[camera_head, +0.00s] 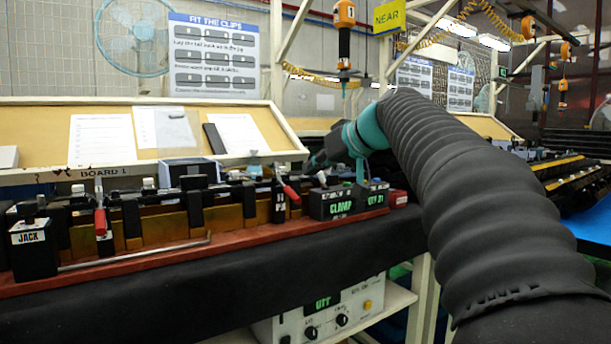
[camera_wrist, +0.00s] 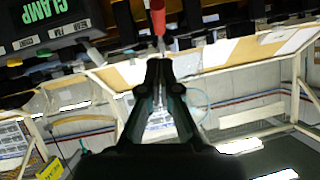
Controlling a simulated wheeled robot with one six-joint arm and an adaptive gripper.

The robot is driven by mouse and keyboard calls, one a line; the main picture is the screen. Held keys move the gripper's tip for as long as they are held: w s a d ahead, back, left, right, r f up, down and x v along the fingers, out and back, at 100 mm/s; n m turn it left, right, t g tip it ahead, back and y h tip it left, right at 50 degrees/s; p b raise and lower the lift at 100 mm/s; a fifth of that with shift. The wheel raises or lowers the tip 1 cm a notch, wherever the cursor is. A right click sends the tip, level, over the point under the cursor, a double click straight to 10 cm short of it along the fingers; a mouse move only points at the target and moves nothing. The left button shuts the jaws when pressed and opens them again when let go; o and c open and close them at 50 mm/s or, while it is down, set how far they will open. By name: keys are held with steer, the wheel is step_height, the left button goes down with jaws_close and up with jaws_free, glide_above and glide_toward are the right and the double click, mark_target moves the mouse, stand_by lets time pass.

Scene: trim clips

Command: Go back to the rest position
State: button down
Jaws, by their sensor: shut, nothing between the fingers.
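My gripper (camera_wrist: 160,66) is shut and empty in the wrist view, its two dark fingers close together. In the head view my gripper (camera_head: 314,163) is a small dark shape at the end of my black-sleeved arm, above the back of the bench near the CLAMP box (camera_head: 335,203). The arm partly hides the area behind it. In the wrist view, which looks upside down, a red-handled clamp (camera_wrist: 157,18) lies just beyond the fingertips, and the CLAMP box (camera_wrist: 45,22) shows at the top left. I cannot tell whether the fingers touch the red handle.
A long red-edged fixture (camera_head: 160,256) with a JACK box (camera_head: 33,250) and red toggle handles (camera_head: 100,221) runs along the bench. A sloped board (camera_head: 270,128) stands behind it. A yellow-orange tool (camera_head: 344,14) hangs above. A white-fronted unit (camera_head: 318,322) sits below.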

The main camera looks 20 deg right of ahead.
steer(key=v, duration=0.8)
steer(key=shift+f, duration=0.3)
steer(key=s+d+f+m+g+h, duration=0.1)
steer(key=s+d+f+m+h, duration=0.15)
steer(key=f, duration=0.65)
steer(key=s+d+f+m+g+h, duration=0.15)
steer(key=f+m, duration=0.25)
steer(key=f, duration=0.4)
steer(key=s+a+f+n+g, duration=0.1)
steer(key=s+a+f, duration=0.4)
steer(key=s+f, duration=0.6)
steer(key=s+a+f+n+g+h, duration=0.1)
steer(key=s+a+f+n+g, duration=0.1)
steer(key=s+a+f, duration=0.4)
steer(key=s+f, duration=0.4)
steer(key=f, duration=0.1)
steer(key=shift+s+a+h, duration=0.3)
steer(key=shift+s, duration=0.05)
steer(key=shift+n, duration=0.25)
